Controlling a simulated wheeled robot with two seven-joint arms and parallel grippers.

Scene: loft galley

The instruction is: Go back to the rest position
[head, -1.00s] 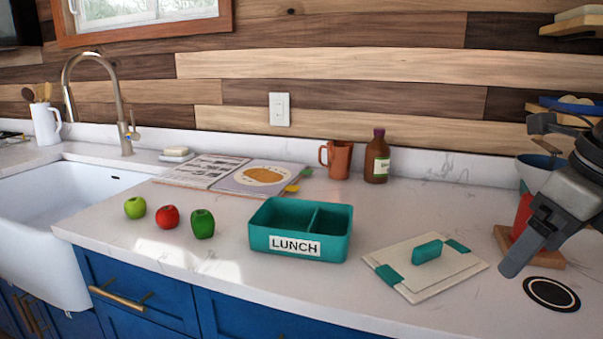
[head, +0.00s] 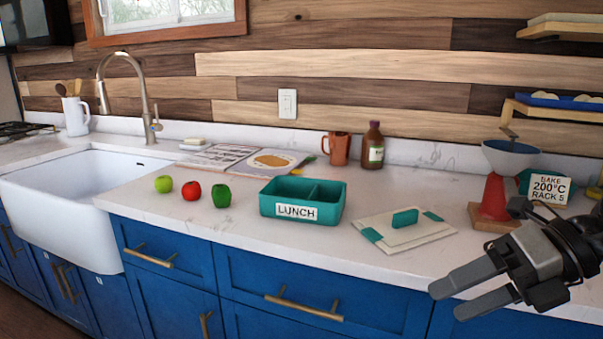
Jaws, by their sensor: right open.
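My right gripper (head: 445,302) is at the lower right of the head view, in front of the counter's front edge. Its two fingers point left and stand apart, with nothing between them. My left gripper does not show. The teal lunch box (head: 258,205) stands on the counter, and its two visible compartments look empty. Its white lid (head: 378,220) with teal handle and clips lies flat to the right of the box, apart from it. A yellow-green apple (head: 163,184), a red apple (head: 192,191) and a green pepper (head: 221,195) stand in a row left of the box.
A copper mug (head: 339,149) and a brown bottle (head: 373,147) stand at the back by an open book (head: 224,157). A white sink (head: 60,205) is at the left. A red cone-shaped stand (head: 494,197) with a bowl (head: 508,156) and a sign (head: 549,190) are at the right.

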